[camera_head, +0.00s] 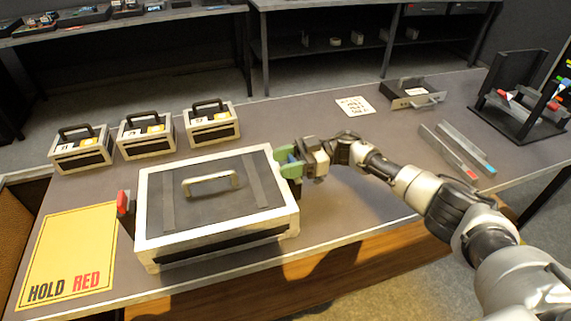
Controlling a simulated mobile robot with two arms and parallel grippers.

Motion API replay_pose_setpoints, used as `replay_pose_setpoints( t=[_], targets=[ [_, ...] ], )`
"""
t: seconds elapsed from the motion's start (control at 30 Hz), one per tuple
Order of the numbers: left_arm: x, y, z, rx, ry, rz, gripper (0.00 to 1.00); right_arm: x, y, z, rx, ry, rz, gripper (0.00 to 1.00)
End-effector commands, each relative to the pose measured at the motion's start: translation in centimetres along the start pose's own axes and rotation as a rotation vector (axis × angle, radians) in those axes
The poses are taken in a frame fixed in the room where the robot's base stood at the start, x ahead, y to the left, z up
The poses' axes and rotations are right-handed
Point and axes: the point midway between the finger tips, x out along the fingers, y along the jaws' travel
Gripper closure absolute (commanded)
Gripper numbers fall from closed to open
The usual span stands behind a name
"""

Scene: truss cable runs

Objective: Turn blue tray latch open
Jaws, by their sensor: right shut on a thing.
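A large case (175,215) with a pale frame, dark lid and handle (211,184) sits on the table, its lid down. A small blue latch (291,159) shows at the right side of the case, partly hidden by my gripper. My right gripper (288,168), with green fingers, is shut on the blue latch beside the case's right edge. A red latch (123,203) sticks out at the case's left side. My left gripper is not in view.
A yellow "HOLD RED" sheet (68,255) lies left of the case. Three small handled boxes (146,136) stand behind it. Two metal rails (448,150), a dark open tray (413,93), a white card (355,106) and a black rack (517,110) are at the right. Table between is clear.

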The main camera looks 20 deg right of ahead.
Motion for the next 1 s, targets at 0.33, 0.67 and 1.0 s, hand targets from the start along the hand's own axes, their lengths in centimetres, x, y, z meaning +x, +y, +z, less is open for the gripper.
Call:
replay_pose_setpoints(
  t=[0.33, 0.67, 1.0],
  targets=[
    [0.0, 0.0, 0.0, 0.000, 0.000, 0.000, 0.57, 0.1, -0.1, 0.0, 0.000, 0.000, -0.003, 0.37],
    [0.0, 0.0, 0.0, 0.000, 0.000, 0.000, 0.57, 0.0, 0.0, 0.0, 0.000, 0.000, -0.001, 0.23],
    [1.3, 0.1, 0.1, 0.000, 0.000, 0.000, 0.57, -4.5, 0.1, 0.2, -0.002, -0.002, 0.004, 0.23]
  ],
)
